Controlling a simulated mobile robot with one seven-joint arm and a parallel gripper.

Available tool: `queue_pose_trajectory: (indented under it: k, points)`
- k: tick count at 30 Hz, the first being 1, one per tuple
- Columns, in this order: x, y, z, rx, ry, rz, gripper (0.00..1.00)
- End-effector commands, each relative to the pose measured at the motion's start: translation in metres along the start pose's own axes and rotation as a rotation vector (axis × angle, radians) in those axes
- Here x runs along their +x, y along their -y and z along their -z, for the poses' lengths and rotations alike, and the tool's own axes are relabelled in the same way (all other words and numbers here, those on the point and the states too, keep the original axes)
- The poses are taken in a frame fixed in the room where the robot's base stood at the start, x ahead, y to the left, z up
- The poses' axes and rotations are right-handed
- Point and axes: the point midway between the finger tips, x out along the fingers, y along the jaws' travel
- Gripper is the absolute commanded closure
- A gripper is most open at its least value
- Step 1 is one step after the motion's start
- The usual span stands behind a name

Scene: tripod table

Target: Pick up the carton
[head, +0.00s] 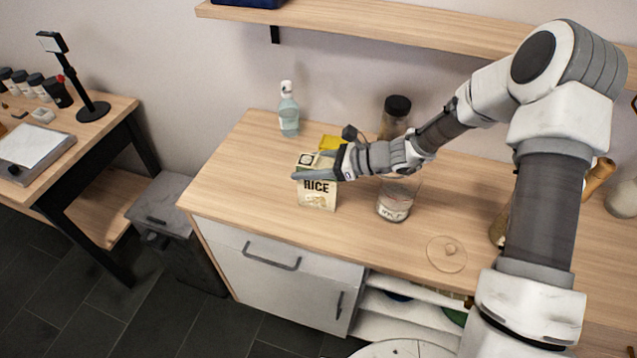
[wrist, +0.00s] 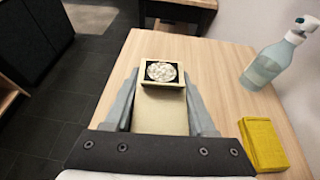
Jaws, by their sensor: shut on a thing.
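The carton (head: 318,196) is a cream box with the word RICE on its front, upright at the left part of the wooden counter in the head view. In the wrist view the carton (wrist: 163,108) lies between the two fingers, its end with a round rice picture facing away from my wrist. My gripper (head: 316,174) reaches in from the right and is shut on the upper part of the carton; it also shows in the wrist view (wrist: 163,100). I cannot tell whether the carton's base touches the counter.
A spray bottle (head: 288,110) stands behind the carton, and a yellow block (head: 332,142) lies close behind it. A glass jar (head: 395,200) stands to the right, with a dark-lidded jar (head: 396,112) behind. A round lid (head: 446,254) lies near the front edge. The counter's left end is clear.

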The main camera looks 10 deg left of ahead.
Motion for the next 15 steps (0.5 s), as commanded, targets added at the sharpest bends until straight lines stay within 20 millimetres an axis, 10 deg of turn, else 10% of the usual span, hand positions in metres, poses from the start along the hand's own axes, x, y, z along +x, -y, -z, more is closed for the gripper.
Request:
queue_pose_trajectory:
  k: [6, 15]
  points:
    - [-0.0002, 0.0, 0.0, 0.0, 0.0, 0.0, 1.0]
    - [-0.0002, 0.0002, -0.0008, 0.0, 0.001, 0.0, 1.0]
